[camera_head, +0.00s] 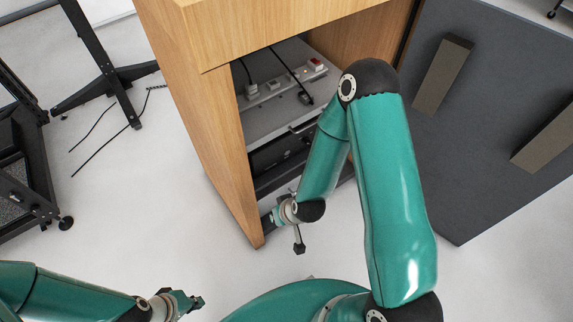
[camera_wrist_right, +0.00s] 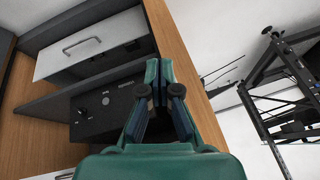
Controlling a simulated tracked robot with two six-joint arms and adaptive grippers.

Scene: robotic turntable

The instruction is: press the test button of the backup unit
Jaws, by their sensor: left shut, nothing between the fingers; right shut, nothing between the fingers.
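The black unit, likely the backup unit, stands low in the wooden cabinet; its front panel (camera_wrist_right: 112,98) shows in the right wrist view with a round knob or button (camera_wrist_right: 83,112) and small white lettering too small to read. In the head view the unit (camera_head: 280,158) is partly hidden by my right arm. My right gripper (camera_wrist_right: 160,72) is shut and empty, in front of the cabinet to the right of the panel's controls in the wrist view. My left gripper (camera_head: 195,302) is shut and empty, low over the floor, away from the cabinet.
The wooden cabinet's side wall (camera_head: 213,150) stands close to my right gripper. A grey shelf (camera_head: 262,118) above holds sockets, plugs and a red switch (camera_head: 316,63). A white drawer (camera_wrist_right: 90,45) shows in the wrist view. Black rack frames (camera_head: 25,150) stand left; floor between is free.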

